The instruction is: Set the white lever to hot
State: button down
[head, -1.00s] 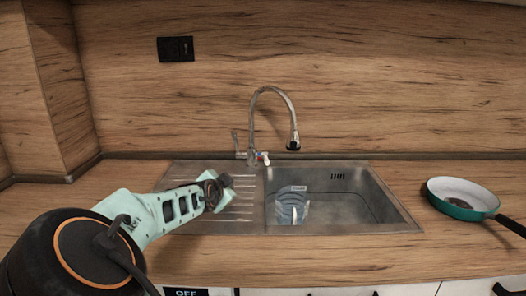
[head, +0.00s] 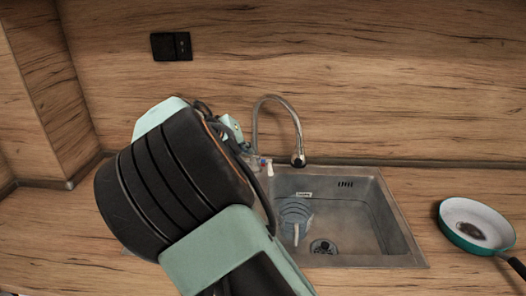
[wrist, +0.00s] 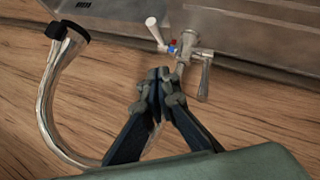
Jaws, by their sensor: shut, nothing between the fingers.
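The tap (head: 278,98) stands behind the sink, with its curved spout to the right. Its white lever (head: 269,168) sits low on the tap body beside red and blue marks. In the wrist view the white lever (wrist: 154,29) points up and left, towards the sink, from the red and blue marks (wrist: 172,45). A grey metal handle (wrist: 205,80) is on the other side of the body. My gripper (wrist: 166,74) is shut and empty, its tips just below the lever's base in the wrist view; contact cannot be told. In the head view my arm hides the fingers.
A green-rimmed pan (head: 455,238) lies on the worktop at the right. A black socket (head: 171,46) is on the wooden splashback. The worktop between sink and pan is clear.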

aim_at(269, 167)
jog(key=shift+s+d+f+p+x, duration=0.15)
jog(key=shift+s+f+p+x, duration=0.15)
jog(key=shift+x, duration=1.7)
jog(key=shift+s+d+f+p+x, duration=0.15)
jog(key=shift+s+f+p+x, duration=0.2)
jog(key=shift+x, duration=1.65)
jog(key=shift+s+d+f+p+x, duration=0.15)
jog(key=shift+s+x, duration=0.25)
jog(key=shift+x, duration=1.6)
jog(key=shift+f, duration=0.1)
jog(key=f+b, duration=0.1)
jog(key=b, duration=0.2)
jog(key=s+f+b, duration=0.1)
jog(key=b, duration=0.2)
jog(key=shift+f, duration=0.35)
jog(key=shift+r, duration=0.1)
